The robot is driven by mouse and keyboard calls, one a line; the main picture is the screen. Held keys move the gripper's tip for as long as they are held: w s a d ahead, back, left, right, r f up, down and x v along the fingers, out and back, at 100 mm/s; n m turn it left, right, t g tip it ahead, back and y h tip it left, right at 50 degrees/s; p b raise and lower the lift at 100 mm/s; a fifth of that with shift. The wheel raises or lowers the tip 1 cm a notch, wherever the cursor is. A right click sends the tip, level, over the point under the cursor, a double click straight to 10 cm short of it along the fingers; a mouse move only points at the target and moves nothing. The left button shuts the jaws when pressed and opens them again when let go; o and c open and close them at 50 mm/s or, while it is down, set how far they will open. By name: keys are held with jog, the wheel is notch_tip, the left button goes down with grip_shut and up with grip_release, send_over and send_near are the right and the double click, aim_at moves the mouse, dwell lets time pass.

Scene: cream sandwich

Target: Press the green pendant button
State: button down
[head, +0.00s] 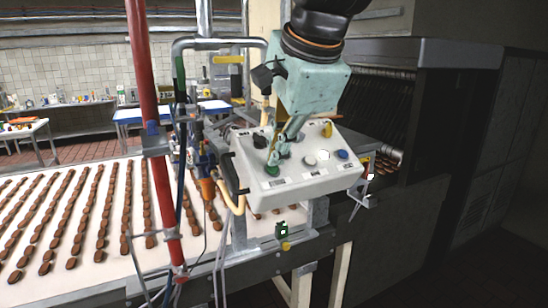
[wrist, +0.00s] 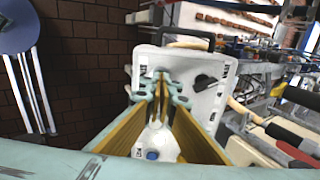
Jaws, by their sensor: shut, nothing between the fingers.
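The pendant is a pale grey control box (head: 325,182) with a sloped top face, and it also shows in the wrist view (wrist: 205,100). The green button (head: 271,170) is at the left of its front row. My gripper (head: 274,158) is shut and empty, pointing down, with its fingertips right at the green button. I cannot tell whether they touch it. In the wrist view my gripper's fingertips (wrist: 161,78) meet over the panel and hide the green button.
A white button (head: 322,155), a blue button (head: 342,154), a black knob (head: 260,141) and a yellow button (head: 327,130) share the panel. A red post (head: 151,120) and hanging cables stand to the left. A conveyor belt (head: 118,240) carries rows of brown biscuits.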

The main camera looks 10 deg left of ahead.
jog(key=v, duration=1.1)
dwell(1.6)
jog(key=s+d+f+n+h+b, duration=0.1)
jog(key=s+d+f+n+b, duration=0.4)
jog(key=s+d+f, duration=0.7)
jog(key=s+d+f+n+h+b, duration=0.2)
jog(key=s+d+f+n+b, duration=0.3)
jog(key=s+d+f, duration=0.7)
jog(key=d+f+b, duration=0.1)
jog(key=d+f, duration=0.5)
jog(key=d, duration=0.1)
jog(key=shift+s+f+n+g, duration=0.3)
jog(key=shift+s+f, duration=0.05)
